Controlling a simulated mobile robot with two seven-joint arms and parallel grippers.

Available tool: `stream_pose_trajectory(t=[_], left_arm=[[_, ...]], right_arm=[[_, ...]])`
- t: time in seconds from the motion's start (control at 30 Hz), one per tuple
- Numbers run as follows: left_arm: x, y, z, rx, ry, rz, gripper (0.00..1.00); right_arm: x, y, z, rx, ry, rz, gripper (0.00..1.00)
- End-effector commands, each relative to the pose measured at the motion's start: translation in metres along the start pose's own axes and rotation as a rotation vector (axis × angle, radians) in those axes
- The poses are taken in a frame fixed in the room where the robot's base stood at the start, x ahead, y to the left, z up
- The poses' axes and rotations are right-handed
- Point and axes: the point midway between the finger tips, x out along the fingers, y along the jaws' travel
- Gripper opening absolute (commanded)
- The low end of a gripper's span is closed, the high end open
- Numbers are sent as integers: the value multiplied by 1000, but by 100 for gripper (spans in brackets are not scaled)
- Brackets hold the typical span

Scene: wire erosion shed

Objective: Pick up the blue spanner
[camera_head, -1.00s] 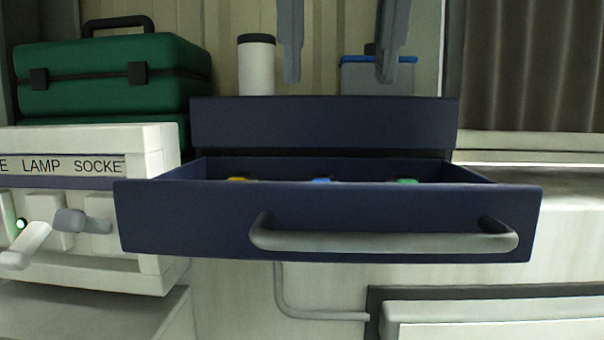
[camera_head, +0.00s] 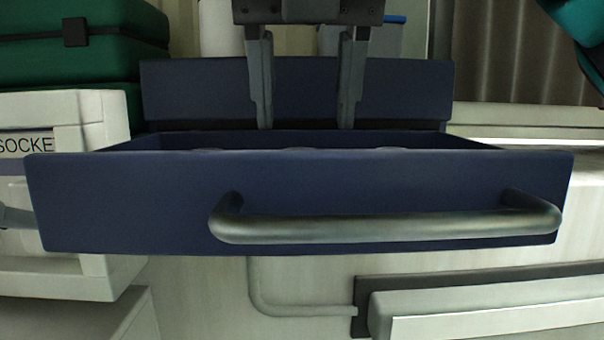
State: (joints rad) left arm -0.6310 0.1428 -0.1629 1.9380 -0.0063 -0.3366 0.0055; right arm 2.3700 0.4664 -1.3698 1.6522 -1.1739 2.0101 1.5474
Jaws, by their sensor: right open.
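A dark blue drawer (camera_head: 130,200) stands pulled open, its grey bar handle (camera_head: 380,225) across the front. Only a thin strip of its inside shows over the front panel. Small pale curved shapes peep over the front edge, one of them (camera_head: 300,149) near the middle. No blue spanner can be made out; the front panel hides most of what lies inside. My right gripper (camera_head: 305,122) points down over the drawer, open, with a wide gap between its fingers. The fingertips are near the drawer's back part and hold nothing. My left gripper is out of view.
A green case (camera_head: 60,55) stands at the back left above a white lettered unit (camera_head: 100,120). Behind the gripper are a white canister (camera_head: 221,28) and a grey container with a blue lid (camera_head: 396,38). The drawer's raised back panel (camera_head: 200,90) stands close behind the fingers.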

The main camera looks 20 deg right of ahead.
Motion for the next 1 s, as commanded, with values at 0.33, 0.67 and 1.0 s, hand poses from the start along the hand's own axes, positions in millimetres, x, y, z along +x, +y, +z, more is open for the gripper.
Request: stream_pose_trajectory(t=[0.33,0.67,1.0], left_arm=[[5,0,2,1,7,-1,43],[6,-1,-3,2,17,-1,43],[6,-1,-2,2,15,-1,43]], right_arm=[[44,2,-3,-1,1,1,57],[44,2,-3,0,0,1,49],[44,2,-3,-1,0,1,16]])
